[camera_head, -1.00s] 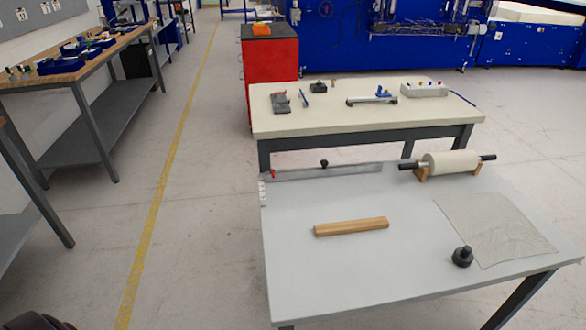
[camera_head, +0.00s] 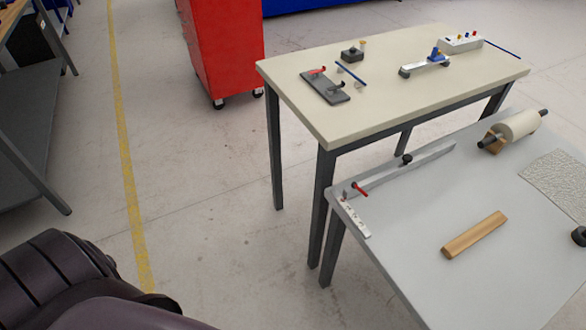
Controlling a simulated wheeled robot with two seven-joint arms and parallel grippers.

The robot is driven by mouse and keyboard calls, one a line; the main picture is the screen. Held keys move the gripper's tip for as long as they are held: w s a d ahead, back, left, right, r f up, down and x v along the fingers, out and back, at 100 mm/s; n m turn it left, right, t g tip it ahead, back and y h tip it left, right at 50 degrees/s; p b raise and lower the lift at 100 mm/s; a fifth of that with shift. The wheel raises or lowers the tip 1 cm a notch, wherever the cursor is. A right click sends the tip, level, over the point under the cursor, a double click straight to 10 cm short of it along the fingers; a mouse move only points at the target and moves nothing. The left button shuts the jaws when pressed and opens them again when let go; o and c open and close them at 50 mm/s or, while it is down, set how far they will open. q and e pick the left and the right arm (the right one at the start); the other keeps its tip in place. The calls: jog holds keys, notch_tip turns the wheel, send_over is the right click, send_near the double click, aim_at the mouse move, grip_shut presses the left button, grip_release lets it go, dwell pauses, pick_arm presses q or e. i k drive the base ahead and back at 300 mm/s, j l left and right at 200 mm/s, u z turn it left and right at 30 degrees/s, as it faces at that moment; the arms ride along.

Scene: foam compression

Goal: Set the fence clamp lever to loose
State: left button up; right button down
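The fence (camera_head: 408,167) is a long grey metal bar along the back left edge of the near grey table. A black knob (camera_head: 407,159) stands on it near its middle. A small red lever (camera_head: 360,189) sits at the fence's left end, beside a white plate (camera_head: 356,218) with small marks. The marks are too small to read, and I cannot tell which setting the lever points to. Neither gripper is in view; only a dark arm part of mine shows at the lower left, apart from the table.
The near grey table (camera_head: 400,235) also holds a wooden block (camera_head: 474,235), a roller (camera_head: 519,124), a textured sheet (camera_head: 562,181) and a black weight (camera_head: 580,236). A cream table (camera_head: 400,105) behind holds a red-handled clamp fixture (camera_head: 326,88).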

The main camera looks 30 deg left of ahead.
aim_at(354, 184)
jog(key=j, duration=1.75)
jog(key=k, duration=0.05)
